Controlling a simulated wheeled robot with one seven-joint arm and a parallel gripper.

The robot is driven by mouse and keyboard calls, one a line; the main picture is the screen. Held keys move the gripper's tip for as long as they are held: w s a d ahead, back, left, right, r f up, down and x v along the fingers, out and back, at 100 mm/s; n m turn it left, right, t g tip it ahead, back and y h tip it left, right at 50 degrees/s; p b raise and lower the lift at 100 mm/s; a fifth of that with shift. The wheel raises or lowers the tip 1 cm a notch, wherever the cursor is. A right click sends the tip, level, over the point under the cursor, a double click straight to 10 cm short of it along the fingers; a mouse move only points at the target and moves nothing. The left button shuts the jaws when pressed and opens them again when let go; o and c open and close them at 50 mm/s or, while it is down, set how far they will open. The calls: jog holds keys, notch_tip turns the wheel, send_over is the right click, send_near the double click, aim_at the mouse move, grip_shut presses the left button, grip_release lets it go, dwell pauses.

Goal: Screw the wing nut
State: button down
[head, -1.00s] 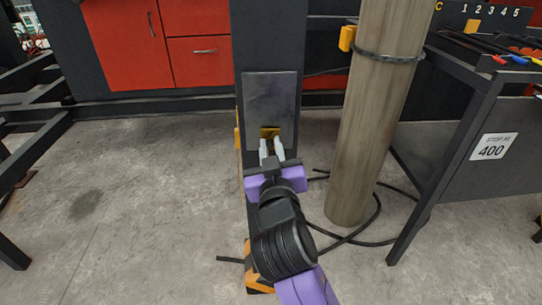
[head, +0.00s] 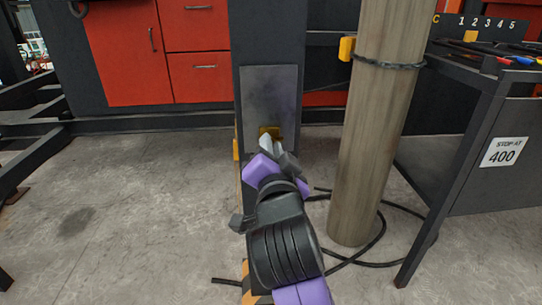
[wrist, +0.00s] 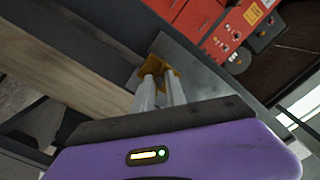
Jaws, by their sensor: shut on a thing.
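The yellow wing nut (head: 270,132) is on the grey metal plate (head: 272,92) fixed to the dark upright post. It also shows in the wrist view (wrist: 158,72), between and just beyond my fingertips. My gripper (head: 268,145) is at the lower part of the plate, with its two pale fingers shut on the wing nut. In the wrist view the purple gripper body is rolled relative to the plate and post. The fingers hide part of the nut, and the thread behind it cannot be seen.
A thick wooden pole (head: 370,130) with a dark band stands close on the right. Right of it is a dark bench (head: 470,160) with tools and a "STOP AT 400" sign. Black cable (head: 365,255) lies on the floor. Open floor (head: 130,200) lies left.

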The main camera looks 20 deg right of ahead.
jog(key=shift+f+m+b, duration=0.15)
jog(key=shift+m+b, duration=0.9)
jog(key=shift+m, duration=0.85)
jog(key=c, duration=1.4)
grip_release()
jog(key=shift+o, duration=0.2)
jog(key=p+v, duration=0.1)
jog(key=v, duration=0.6)
jog(key=shift+s+p, duration=0.35)
jog(key=shift+a, duration=0.1)
